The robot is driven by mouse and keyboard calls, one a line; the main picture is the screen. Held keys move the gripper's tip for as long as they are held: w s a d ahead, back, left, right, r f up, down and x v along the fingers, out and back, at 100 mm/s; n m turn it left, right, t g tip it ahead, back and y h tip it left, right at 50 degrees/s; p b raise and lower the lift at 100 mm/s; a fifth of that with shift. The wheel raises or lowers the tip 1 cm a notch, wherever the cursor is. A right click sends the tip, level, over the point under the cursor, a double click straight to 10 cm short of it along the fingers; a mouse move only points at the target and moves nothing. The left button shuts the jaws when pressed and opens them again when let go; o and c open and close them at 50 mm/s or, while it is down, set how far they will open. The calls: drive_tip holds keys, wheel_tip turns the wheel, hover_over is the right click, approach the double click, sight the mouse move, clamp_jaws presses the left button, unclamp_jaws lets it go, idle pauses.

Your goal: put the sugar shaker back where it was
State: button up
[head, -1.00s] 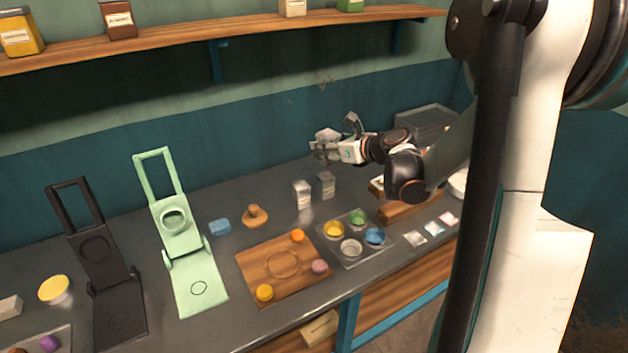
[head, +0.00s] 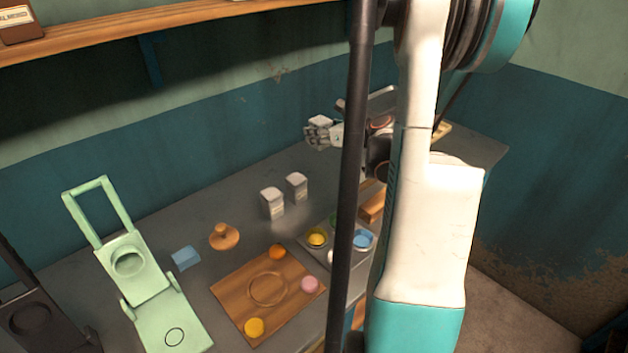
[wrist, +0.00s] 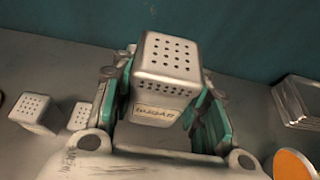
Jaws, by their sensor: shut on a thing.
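In the head view, my gripper (head: 322,134) holds the shaker (head: 319,121) above the back of the counter, near the wall. Its lower part is hidden by the fingers. Two similar shakers stand upright on the counter, one nearer (head: 272,203) and one farther (head: 297,186), to the left of and below my gripper. They also show at the left of the wrist view.
A wooden board (head: 238,301) with colored pieces lies in front of the shakers. A tray with colored bowls (head: 316,238) is partly hidden by my arm. A wooden knob (head: 224,237) and blue block (head: 186,258) lie left. Stacked metal containers (wrist: 300,100) stand right of my gripper.

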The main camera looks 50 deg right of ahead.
wheel_tip(320, 180, down, 16)
drive_tip(key=b, duration=0.5)
drive_tip(key=shift+f, duration=0.1)
drive_tip(key=shift+f, duration=0.1)
drive_tip(key=o, duration=0.7)
drive_tip(key=shift+f, duration=0.1)
drive_tip(key=o, duration=0.4)
drive_tip(key=shift+o, duration=0.2)
drive_tip(key=shift+r, duration=0.25)
drive_tip(key=p+v, duration=0.2)
drive_tip(key=v, duration=1)
drive_tip(key=shift+p, duration=0.4)
